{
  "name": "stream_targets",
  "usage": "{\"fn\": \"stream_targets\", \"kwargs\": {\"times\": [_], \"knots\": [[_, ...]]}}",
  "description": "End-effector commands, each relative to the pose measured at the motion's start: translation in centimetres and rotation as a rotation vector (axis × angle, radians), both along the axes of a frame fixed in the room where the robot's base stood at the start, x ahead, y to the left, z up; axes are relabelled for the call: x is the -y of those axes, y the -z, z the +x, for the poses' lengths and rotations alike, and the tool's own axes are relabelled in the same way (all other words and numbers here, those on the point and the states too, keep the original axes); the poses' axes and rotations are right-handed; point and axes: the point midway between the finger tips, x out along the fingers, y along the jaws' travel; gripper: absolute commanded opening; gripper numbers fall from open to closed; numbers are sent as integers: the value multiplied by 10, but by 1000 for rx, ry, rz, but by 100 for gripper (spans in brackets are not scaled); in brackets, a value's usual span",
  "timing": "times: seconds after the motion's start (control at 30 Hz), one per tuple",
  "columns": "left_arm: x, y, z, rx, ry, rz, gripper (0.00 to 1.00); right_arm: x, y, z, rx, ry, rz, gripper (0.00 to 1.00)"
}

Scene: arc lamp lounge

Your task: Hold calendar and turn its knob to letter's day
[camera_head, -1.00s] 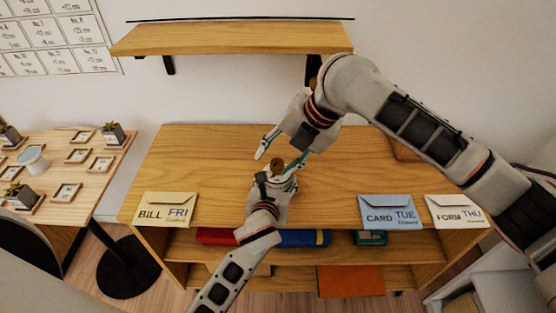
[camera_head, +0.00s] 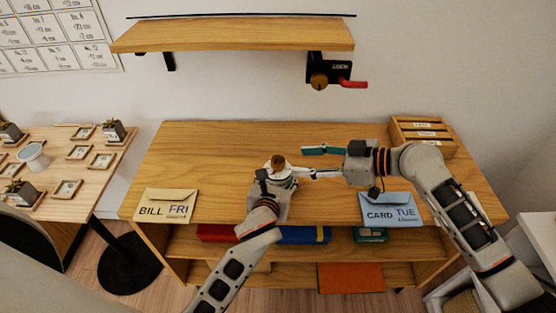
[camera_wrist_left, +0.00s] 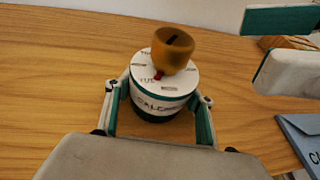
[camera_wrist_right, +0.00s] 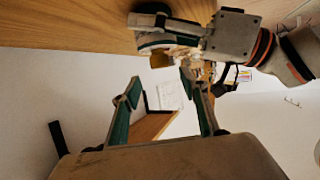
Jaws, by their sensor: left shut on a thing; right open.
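The calendar is a round drum with a white top dial (camera_wrist_left: 160,78), a dark green base and a brown knob (camera_head: 278,162). It stands upright on the desk. In the left wrist view its knob (camera_wrist_left: 172,48) has a red pointer near lettering that seems to read TUE. My left gripper (camera_head: 279,181) is shut around the drum, one finger on each side. My right gripper (camera_head: 320,162) is open and empty, to the right of the knob with its fingers pointing left; they also show in the left wrist view (camera_wrist_left: 283,45). Envelopes read BILL FRI (camera_head: 166,205) and CARD TUE (camera_head: 391,210).
A black LOCK box (camera_head: 330,72) with a red handle hangs under the wall shelf (camera_head: 235,38). A wooden rack (camera_head: 422,135) stands at the desk's back right. My right arm mostly covers the third envelope. The desk's back left (camera_head: 210,150) is clear.

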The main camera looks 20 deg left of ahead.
Motion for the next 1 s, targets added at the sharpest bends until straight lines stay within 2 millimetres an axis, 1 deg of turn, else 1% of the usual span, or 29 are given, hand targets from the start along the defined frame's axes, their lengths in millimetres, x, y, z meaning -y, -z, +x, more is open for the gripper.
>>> {"fn": "stream_targets", "kwargs": {"times": [0.03, 0.2, 0.4, 0.6, 0.87, 0.9, 0.97, 1.0], "knots": [[0, 1, 0, -2, 0, 1, 20, -11, 4, 1, -2, -2, 2, 44], [0, 1, 0, -2, 0, 1, 20, -42, 16, 4, 0, -3, 1, 44], [0, 1, 0, -2, 0, 1, 20, -67, 28, 8, 0, -2, 0, 44], [0, 1, 0, -2, 0, 1, 20, -79, 33, 9, 4, -3, -3, 44], [0, 1, 0, -2, 0, 1, 20, -80, 34, 9, 4, -4, -3, 44], [0, 1, 0, -2, 0, 1, 20, -80, 33, 9, 4, -4, -3, 41], [0, 1, 0, -2, 0, 1, 20, -80, 33, 9, 4, -4, -3, 26], [0, 1, 0, -2, 0, 1, 20, -80, 33, 9, 4, -4, -3, 15]]}}
